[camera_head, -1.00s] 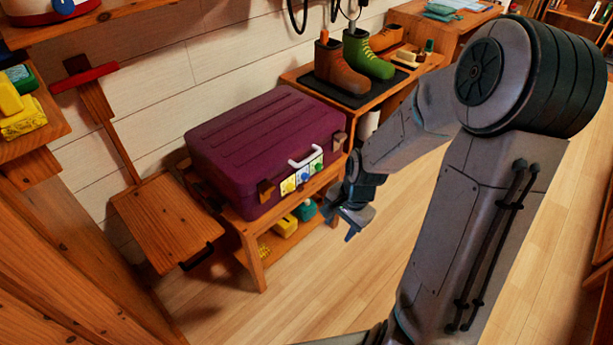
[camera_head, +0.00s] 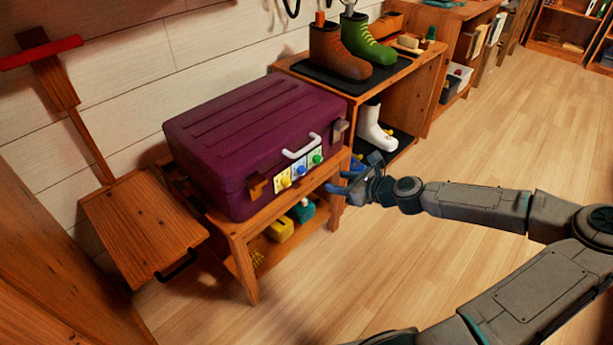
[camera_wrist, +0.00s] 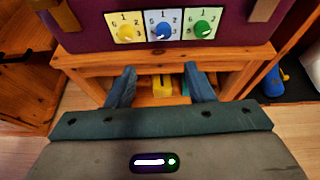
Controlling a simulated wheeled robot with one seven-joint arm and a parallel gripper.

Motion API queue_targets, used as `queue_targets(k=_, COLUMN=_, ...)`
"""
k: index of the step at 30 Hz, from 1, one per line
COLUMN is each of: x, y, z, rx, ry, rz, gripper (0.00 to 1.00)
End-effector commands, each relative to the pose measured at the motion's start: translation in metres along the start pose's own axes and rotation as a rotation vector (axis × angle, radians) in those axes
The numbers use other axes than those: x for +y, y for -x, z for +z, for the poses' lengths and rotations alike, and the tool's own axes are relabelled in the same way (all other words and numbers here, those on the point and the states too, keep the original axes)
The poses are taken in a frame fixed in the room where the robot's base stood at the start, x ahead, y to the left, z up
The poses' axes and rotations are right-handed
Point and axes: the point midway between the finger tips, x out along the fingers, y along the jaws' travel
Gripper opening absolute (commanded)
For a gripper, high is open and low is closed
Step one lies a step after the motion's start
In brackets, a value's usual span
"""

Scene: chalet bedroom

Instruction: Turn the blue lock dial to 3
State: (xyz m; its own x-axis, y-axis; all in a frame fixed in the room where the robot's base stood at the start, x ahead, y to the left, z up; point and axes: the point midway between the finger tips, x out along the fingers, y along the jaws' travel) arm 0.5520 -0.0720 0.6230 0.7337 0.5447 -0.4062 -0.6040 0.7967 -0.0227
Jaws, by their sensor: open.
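A purple suitcase (camera_head: 250,140) lies on a low wooden bench, with a white handle (camera_head: 301,147) on its front. Below the handle are three lock dials: yellow (camera_head: 285,181), blue (camera_head: 300,171) and green (camera_head: 317,159). In the wrist view the blue dial (camera_wrist: 161,31) is in the middle, between the yellow dial (camera_wrist: 125,33) and the green dial (camera_wrist: 203,29). Numbers surround each dial; which number the blue one points at is too small to tell. My gripper (camera_head: 345,181) is open, in front of and apart from the dials. Its two fingers (camera_wrist: 161,88) show below the blue dial in the wrist view.
The bench (camera_head: 238,233) has a lower shelf with a yellow item (camera_head: 280,229) and a teal item (camera_head: 302,211). A shoe rack (camera_head: 410,95) with boots stands right of it. A wooden chair-like piece (camera_head: 140,225) stands left. The floor in front is clear.

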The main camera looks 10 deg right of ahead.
Motion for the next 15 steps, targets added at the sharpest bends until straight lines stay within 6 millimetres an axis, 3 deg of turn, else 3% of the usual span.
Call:
queue_targets(k=7, x=-0.002, y=-0.013, z=0.004, rx=-0.028, ry=-0.032, rz=-0.01, gripper=0.48)
queue_targets(k=15, x=0.001, y=-0.057, z=0.004, rx=-0.026, ry=-0.027, rz=-0.003, gripper=0.48)
